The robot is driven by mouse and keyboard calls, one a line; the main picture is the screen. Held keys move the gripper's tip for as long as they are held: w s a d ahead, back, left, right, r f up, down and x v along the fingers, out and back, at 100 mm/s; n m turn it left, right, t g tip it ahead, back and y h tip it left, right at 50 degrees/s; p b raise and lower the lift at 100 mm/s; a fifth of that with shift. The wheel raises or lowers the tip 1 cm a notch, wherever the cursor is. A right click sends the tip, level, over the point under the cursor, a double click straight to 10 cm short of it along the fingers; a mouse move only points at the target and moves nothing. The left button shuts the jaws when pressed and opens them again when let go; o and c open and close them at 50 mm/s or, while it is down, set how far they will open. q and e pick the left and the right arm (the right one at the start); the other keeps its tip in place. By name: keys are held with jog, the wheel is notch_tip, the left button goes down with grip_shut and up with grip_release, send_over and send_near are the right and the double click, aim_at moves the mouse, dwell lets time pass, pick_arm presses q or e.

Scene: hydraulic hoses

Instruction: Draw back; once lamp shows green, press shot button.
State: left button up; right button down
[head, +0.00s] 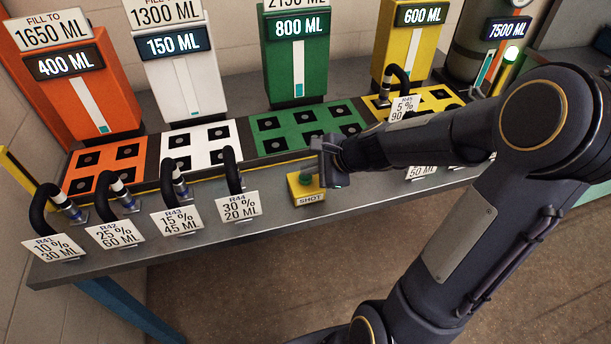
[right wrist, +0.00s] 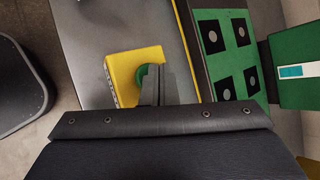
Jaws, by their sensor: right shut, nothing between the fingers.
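The shot button is a green knob (head: 305,179) on a yellow box (head: 308,192) labelled SHOT, at the front edge of the bench. My right gripper (head: 328,163) is shut and empty, just above and to the right of the button. In the right wrist view its fingertips (right wrist: 160,86) overlap the green knob (right wrist: 142,76) on the yellow box (right wrist: 124,66). I cannot tell whether they touch it. My left gripper is out of view.
Orange, white, green and yellow dispensers stand at the back, reading 400 (head: 65,62), 150 (head: 172,43), 800 (head: 301,27) and 600 ML (head: 419,15). Matching socket plates lie before them. Several black hoses with labels line the front edge (head: 235,170). My right arm covers the bench's right part.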

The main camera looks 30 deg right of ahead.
aim_at(310, 178)
jog(key=shift+f+b, duration=0.45)
jog(key=shift+f, duration=0.05)
jog(key=shift+r, duration=0.1)
dwell(0.5)
jog(key=shift+r+p, duration=0.8)
notch_tip(310, 178, up, 5)
jog(key=p, duration=0.5)
jog(key=shift+r, duration=0.1)
dwell(0.5)
